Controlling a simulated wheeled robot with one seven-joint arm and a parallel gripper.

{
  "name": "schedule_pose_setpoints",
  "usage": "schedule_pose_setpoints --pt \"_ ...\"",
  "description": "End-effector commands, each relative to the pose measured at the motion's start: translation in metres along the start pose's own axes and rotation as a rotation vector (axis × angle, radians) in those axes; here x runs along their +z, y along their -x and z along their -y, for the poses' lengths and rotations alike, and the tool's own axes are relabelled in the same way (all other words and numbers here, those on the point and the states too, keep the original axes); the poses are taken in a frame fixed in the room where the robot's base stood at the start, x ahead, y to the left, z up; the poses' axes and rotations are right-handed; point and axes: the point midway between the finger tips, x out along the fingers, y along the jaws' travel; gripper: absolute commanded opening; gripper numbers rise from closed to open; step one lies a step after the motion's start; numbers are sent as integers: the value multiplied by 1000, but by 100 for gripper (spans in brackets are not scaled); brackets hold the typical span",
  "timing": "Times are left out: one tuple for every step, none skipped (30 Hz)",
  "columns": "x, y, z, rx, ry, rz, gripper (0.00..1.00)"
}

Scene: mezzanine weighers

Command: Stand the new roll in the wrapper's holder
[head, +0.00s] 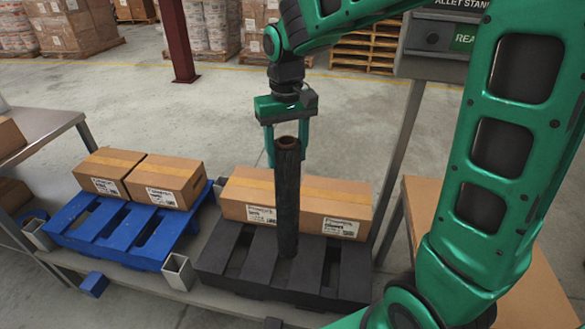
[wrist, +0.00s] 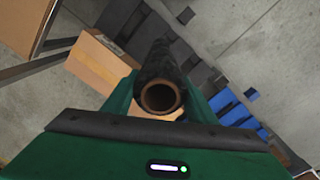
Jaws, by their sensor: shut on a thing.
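The new roll (head: 287,200) is a tall dark cylinder with a brown hollow core. My gripper (head: 286,148) is shut on it near its top and holds it upright. In the head view its lower end shows in front of the black pallet (head: 225,265); I cannot tell whether it touches the pallet. In the wrist view the roll (wrist: 160,72) points away from me, its open core end nearest, between my green fingers. I cannot make out for certain which thing is the wrapper's holder.
Cartons (head: 248,200) stand behind the roll on the black pallet. A blue pallet (head: 100,232) with two cartons (head: 168,178) is to the left. A square grey socket (head: 178,270) stands between the pallets. A post with a sign box (head: 432,62) rises at right. Open floor lies behind.

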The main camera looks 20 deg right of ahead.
Motion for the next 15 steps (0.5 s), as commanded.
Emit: schedule_pose_setpoints --pt "-7 -5 -7 0 -5 0 0" --pt "-10 -8 -11 0 -5 0 0" --pt "-14 -12 -16 0 -4 1 0" --pt "-18 -15 -20 0 -6 0 0" --pt "-21 -17 -23 0 -6 -1 0" --pt "-24 -20 -27 0 -5 -1 0" --pt "-27 -22 -29 0 -5 -1 0" --pt "-29 -24 -31 0 -5 -1 0" --pt "-31 -25 -34 0 -5 -1 0" --pt "-32 -26 -35 0 -4 -2 0" --pt "-33 -27 -36 0 -3 -2 0" --pt "-34 -28 -38 0 -3 -3 0" --pt "-35 -29 -38 0 -3 -3 0" --pt "-35 -30 -38 0 -3 -3 0" --pt "-35 -31 -39 0 -3 -3 0"
